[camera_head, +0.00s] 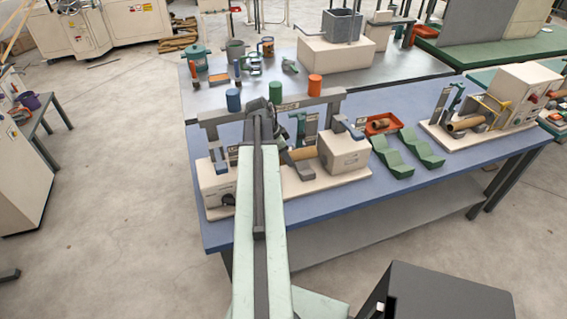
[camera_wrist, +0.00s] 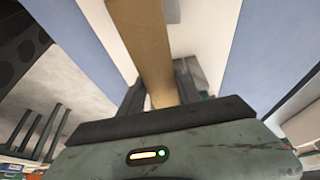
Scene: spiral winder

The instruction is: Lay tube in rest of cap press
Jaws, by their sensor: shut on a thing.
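In the wrist view, my gripper (camera_wrist: 160,88) has its two dark fingers on either side of a brown cardboard tube (camera_wrist: 146,38) and is shut on it. The tube runs away from the gripper over a pale surface. In the head view, a short length of brown tube (camera_head: 300,154) shows just right of my arm, over the pale base of the nearer bench machine, beside its beige box (camera_head: 345,152). My arm hides the gripper and the tube's left part there. I cannot tell whether the tube touches the machine, nor clearly make out the cap press rest.
Green V-shaped cradles (camera_head: 392,157) and an orange tray (camera_head: 382,124) lie to the right. Another machine (camera_head: 518,95) with a brown tube (camera_head: 466,124) stands farther right.

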